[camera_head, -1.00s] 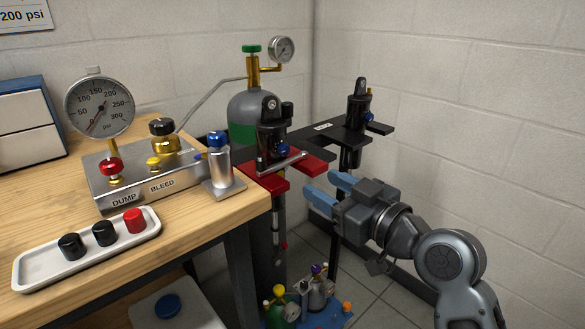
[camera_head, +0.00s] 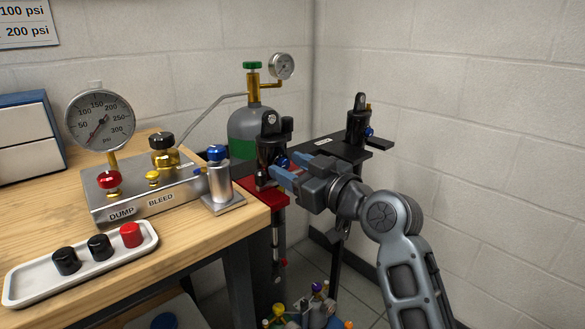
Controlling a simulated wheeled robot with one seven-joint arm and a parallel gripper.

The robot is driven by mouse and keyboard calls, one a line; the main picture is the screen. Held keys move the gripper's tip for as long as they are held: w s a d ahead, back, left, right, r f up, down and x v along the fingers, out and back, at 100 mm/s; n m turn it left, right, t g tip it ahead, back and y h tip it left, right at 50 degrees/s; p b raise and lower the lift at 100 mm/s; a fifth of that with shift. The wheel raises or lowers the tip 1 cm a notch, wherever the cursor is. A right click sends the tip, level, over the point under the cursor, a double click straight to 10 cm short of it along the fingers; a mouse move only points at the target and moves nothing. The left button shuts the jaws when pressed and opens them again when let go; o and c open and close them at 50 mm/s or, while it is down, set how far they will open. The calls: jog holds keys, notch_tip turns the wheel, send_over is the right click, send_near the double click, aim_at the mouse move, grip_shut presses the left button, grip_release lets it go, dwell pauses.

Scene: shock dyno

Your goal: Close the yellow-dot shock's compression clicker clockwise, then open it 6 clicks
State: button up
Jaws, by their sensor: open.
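A black shock (camera_head: 267,148) stands upright in a red vise (camera_head: 264,193) at the bench's right end. Its blue knob (camera_head: 283,161) shows on its right side, partly behind my fingertips. A second black shock (camera_head: 357,120) stands on a black stand (camera_head: 340,148) farther back, with a blue knob (camera_head: 369,132) on its right side. I cannot make out a yellow dot on either shock. My gripper (camera_head: 287,168) has its blue fingers open and empty, pointing left at the front shock's knob. Whether they touch it I cannot tell. The fingers hide part of the vise and shock.
A grey box with gauge (camera_head: 99,118), DUMP and BLEED knobs stands on the wooden bench, beside a blue-capped canister (camera_head: 219,178). A white tray (camera_head: 30,291) holds black and red caps. A gas cylinder (camera_head: 243,125) stands behind. Small coloured bottles sit below.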

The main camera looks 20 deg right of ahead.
jog(key=shift+c, duration=0.5)
grip_shut()
jog(key=m+p, duration=0.2)
jog(key=shift+r+m, duration=0.15)
jog(key=shift+m, duration=0.25)
jog(key=shift+m+p, duration=0.8)
jog(key=shift+m, duration=0.6)
jog(key=shift+o, duration=0.5)
grip_release()
